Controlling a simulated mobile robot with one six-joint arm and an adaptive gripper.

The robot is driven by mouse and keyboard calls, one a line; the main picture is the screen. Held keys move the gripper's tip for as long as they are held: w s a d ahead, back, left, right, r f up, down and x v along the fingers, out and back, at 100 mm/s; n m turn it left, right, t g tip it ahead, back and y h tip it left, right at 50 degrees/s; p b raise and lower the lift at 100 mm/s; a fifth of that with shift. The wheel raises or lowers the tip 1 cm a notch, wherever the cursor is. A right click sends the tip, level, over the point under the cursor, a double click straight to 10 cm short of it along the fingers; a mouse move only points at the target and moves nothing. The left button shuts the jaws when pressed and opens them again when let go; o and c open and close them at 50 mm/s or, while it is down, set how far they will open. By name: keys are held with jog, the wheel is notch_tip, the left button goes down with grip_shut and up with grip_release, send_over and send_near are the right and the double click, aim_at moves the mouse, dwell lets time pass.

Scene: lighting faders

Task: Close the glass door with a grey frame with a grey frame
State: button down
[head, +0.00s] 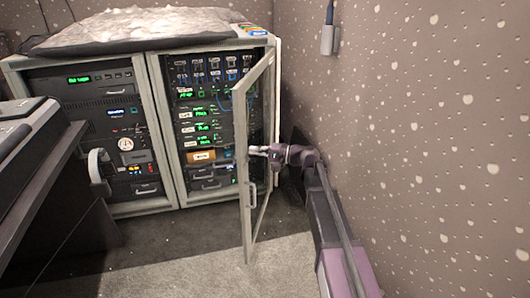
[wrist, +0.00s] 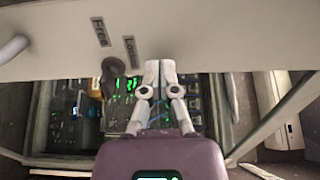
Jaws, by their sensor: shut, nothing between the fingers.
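The glass door with a grey frame (head: 247,190) stands swung out from the right rack cabinet in the head view. A pale handle (head: 252,195) sits on its frame. My gripper (head: 254,150) is shut and empty, beside the right side of the door at about mid height; I cannot tell whether it touches. In the wrist view my gripper (wrist: 158,66) points at a pale frame bar (wrist: 215,40) with two small labels and a dark knob. The tips overlap the bar's lower edge.
The right rack (head: 205,120) holds lit equipment, and a left rack (head: 105,130) stands beside it. A speckled wall (head: 420,120) runs close along my arm's right side. A dark desk (head: 45,200) is at the left. Grey carpet (head: 185,260) is clear in front of the racks.

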jog(key=shift+w+a, duration=0.1)
jog(key=shift+a, duration=0.4)
jog(key=shift+a, duration=0.1)
